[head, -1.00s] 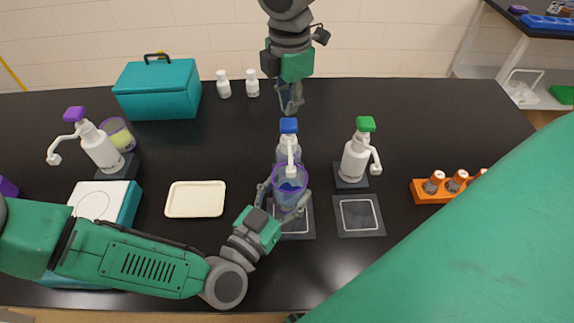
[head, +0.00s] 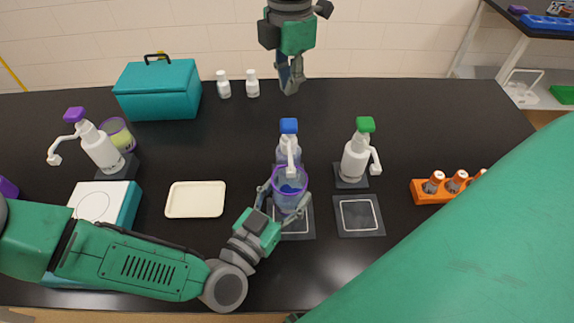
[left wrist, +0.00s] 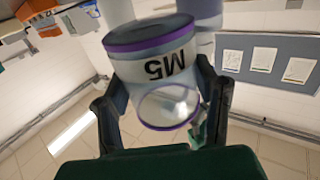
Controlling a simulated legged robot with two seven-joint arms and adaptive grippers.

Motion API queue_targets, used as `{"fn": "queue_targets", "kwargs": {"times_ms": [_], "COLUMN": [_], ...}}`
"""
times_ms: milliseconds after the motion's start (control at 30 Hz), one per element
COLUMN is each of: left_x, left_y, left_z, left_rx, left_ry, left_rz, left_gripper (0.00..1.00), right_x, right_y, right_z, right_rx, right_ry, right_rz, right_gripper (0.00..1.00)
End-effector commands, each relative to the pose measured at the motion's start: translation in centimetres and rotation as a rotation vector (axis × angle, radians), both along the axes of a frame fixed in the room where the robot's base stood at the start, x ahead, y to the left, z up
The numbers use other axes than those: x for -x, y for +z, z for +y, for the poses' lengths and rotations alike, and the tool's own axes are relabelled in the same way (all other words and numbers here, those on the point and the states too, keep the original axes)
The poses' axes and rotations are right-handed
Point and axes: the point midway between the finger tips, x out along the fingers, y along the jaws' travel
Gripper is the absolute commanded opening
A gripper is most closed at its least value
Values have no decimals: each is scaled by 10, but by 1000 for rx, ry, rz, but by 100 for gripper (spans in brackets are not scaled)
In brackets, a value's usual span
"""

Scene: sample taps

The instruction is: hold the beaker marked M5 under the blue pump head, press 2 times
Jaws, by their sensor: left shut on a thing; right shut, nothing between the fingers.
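The beaker marked M5 (head: 289,197) is clear with a purple rim; its label shows upside down in the left wrist view (left wrist: 154,68). My left gripper (head: 287,208) is shut around the beaker and holds it over the pad in front of the blue-headed pump. The blue pump head (head: 288,126) tops a bottle mostly hidden behind the beaker; its white spout (head: 292,152) points down over the beaker's mouth. I cannot tell how much liquid is inside. My right gripper (head: 291,87) is shut and empty, above and apart from the blue pump head.
A green-headed pump (head: 356,155) stands to the right behind an empty pad (head: 359,215). A purple-headed pump (head: 98,145) and another beaker (head: 119,135) stand left. A cream tray (head: 196,199) lies left of the beaker.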

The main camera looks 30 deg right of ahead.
Motion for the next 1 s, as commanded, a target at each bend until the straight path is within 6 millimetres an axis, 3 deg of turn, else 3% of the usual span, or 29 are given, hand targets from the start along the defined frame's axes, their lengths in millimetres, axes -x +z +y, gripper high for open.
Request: {"fn": "queue_targets", "kwargs": {"times_ms": [1000], "left_x": [83], "left_y": [1], "left_z": [50], "left_rx": [1], "left_ry": [-2], "left_rz": [2], "left_gripper": [22], "right_x": [0], "right_y": [28], "right_z": [0], "right_rx": [0], "right_ry": [0], "right_rz": [0], "right_gripper": [0]}}
